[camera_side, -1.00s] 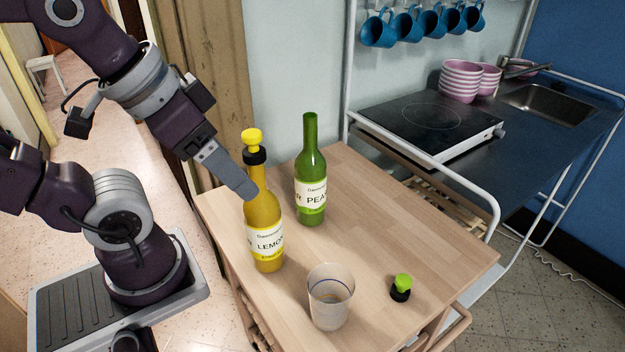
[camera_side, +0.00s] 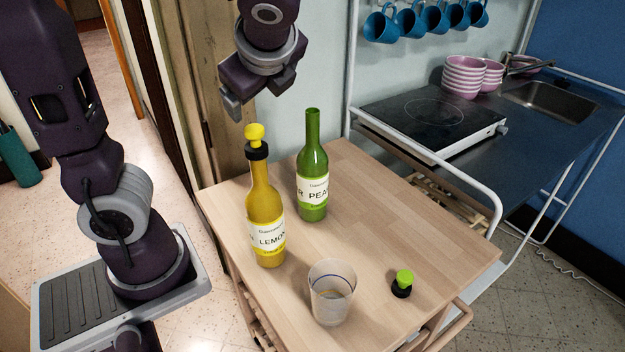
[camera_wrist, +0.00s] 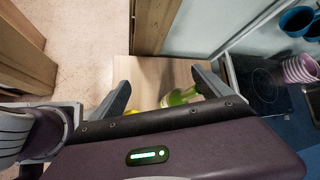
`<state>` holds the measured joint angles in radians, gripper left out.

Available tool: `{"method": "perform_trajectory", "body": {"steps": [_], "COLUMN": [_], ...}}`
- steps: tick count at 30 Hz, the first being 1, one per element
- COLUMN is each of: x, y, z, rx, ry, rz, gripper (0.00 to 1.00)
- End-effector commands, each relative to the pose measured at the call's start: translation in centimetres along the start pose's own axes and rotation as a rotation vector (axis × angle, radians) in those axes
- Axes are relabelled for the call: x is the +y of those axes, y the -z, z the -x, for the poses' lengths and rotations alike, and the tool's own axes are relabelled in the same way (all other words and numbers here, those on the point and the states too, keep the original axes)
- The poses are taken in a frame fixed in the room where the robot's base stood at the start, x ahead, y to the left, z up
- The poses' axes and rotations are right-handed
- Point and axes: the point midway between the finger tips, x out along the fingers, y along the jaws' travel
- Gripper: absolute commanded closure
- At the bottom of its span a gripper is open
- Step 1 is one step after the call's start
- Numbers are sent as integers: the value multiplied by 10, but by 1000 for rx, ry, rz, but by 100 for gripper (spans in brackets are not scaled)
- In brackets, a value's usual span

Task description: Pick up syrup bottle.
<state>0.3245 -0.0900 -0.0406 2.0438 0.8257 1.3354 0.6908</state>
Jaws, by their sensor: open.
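A yellow lemon syrup bottle (camera_side: 265,215) with a yellow and black cap stands upright at the left edge of the wooden trolley top. A green pear syrup bottle (camera_side: 313,180), without a cap, stands upright behind it to the right. My gripper (camera_side: 237,100) is raised behind and above the bottles and touches neither. In the wrist view my gripper (camera_wrist: 160,80) has its fingers wide apart with nothing held. There the green bottle (camera_wrist: 180,97) shows low by the right finger, and only a sliver of yellow (camera_wrist: 132,112) shows; the rest is hidden by the gripper body.
A clear glass (camera_side: 331,294) stands at the trolley's front. A green and black cap (camera_side: 402,284) lies to its right. The wooden top (camera_side: 400,215) is clear at the right. A hob (camera_side: 433,122) and pink bowls (camera_side: 464,78) are beyond, with blue mugs (camera_side: 384,24) hanging above.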

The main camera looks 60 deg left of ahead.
Motion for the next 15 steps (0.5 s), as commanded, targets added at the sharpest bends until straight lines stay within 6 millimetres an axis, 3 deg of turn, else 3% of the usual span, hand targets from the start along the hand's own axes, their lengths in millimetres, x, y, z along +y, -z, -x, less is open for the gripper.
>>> {"method": "perform_trajectory", "body": {"steps": [6,7,9,15], "x": [-84,-86,-64,-27], "y": [34,44,68,122], "z": [-2,-8,-42,-106], "rx": [-328,-356,-350,-344], "ry": [197,208,197,200], "rz": [-617,-665,-656,-644], "gripper": [12,12,12,12]}}
